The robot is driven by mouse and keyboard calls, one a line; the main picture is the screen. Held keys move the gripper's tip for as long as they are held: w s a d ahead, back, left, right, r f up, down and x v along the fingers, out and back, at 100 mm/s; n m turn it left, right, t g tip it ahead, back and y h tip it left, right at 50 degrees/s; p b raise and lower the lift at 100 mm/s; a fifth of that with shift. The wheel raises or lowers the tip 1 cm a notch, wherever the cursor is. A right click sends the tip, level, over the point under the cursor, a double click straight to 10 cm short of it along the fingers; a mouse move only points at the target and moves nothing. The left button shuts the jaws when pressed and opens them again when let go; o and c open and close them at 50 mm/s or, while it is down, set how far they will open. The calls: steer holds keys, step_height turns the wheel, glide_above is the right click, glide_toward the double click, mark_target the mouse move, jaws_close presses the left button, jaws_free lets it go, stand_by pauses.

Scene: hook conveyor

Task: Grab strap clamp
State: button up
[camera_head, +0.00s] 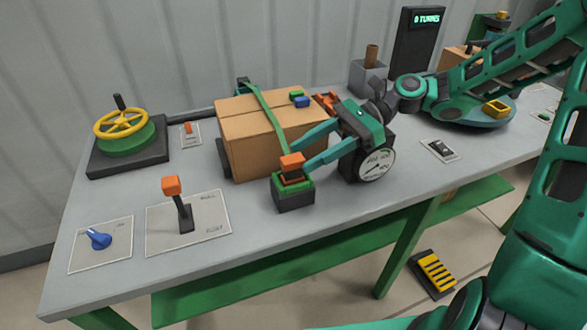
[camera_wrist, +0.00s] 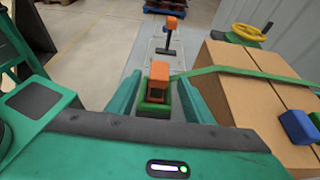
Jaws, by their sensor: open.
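The strap clamp (camera_head: 293,189) is a green block with an orange lever on top and a dark base. It stands on the table at the box's front right corner. A green strap (camera_head: 267,107) runs over the cardboard box (camera_head: 240,137). My gripper (camera_head: 302,157) is open, coming from the right with its fingertips close to the clamp's orange top. In the wrist view the clamp (camera_wrist: 157,84) appears between the two open fingers. I cannot tell whether either finger touches it.
The box is close on one side of my gripper. An orange-topped lever (camera_head: 180,205), a blue knob (camera_head: 98,239) and a yellow handwheel (camera_head: 121,122) are to the left. The table's front edge is near.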

mark_target(277, 180)
steer(key=shift+x, duration=4.15)
steer(key=shift+r, duration=0.15)
jaws_close()
